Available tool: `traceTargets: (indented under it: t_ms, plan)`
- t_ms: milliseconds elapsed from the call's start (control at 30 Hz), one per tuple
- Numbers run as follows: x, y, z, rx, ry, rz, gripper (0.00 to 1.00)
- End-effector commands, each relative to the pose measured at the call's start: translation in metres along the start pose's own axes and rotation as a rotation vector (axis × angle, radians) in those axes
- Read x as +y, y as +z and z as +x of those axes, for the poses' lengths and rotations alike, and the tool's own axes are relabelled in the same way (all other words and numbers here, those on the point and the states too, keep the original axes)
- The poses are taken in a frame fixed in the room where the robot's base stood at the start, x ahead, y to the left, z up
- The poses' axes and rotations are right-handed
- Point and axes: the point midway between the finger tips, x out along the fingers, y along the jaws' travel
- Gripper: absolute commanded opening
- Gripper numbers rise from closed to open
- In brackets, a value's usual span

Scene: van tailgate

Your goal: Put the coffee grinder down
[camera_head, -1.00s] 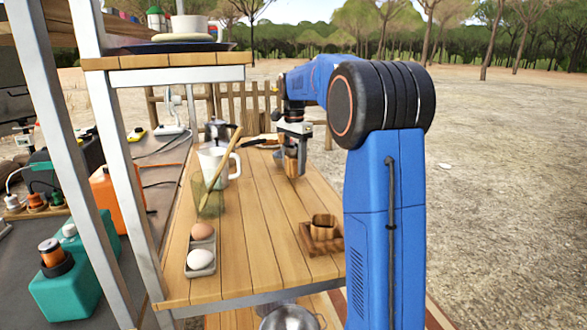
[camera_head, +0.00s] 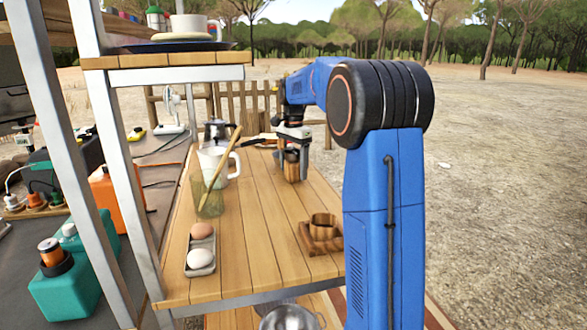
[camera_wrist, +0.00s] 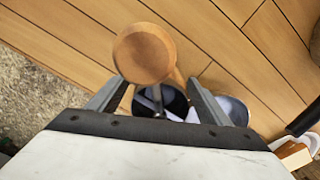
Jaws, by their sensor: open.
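The coffee grinder (camera_head: 291,168) stands upright on the wooden tabletop (camera_head: 262,215), toward its far right side. Its round wooden knob (camera_wrist: 145,53) shows large in the wrist view, with the crank and dark top partly hidden beneath it. My gripper (camera_wrist: 158,98) is open, with one finger on each side of the grinder's upper part. In the head view my gripper (camera_head: 293,143) is directly above and around the top of the grinder. Whether a finger still touches it is not clear.
A white jug (camera_head: 217,165) and a green glass (camera_head: 207,198) with a wooden stick stand left of the grinder. An egg tray (camera_head: 201,266) and a wooden cup (camera_head: 323,227) on a wooden base are nearer. The table's middle is clear.

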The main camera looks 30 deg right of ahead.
Motion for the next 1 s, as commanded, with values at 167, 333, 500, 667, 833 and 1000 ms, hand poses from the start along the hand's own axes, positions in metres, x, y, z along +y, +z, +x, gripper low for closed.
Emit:
traceTargets:
  t_ms: [167, 333, 500, 667, 833, 1000]
  plan:
    - [-0.001, 0.000, -0.021, 0.001, -0.003, 0.000, 0.72]
    - [-0.001, 0.000, -0.055, 0.002, -0.003, 0.000, 0.72]
    - [-0.001, 0.000, -0.086, 0.001, -0.002, 0.000, 0.72]
    - [-0.001, 0.000, -0.107, 0.001, -0.002, 0.000, 0.72]
    - [0.000, 0.000, -0.118, 0.000, -0.001, 0.000, 0.72]
    - [0.000, 0.000, -0.120, 0.000, 0.000, 0.000, 0.72]
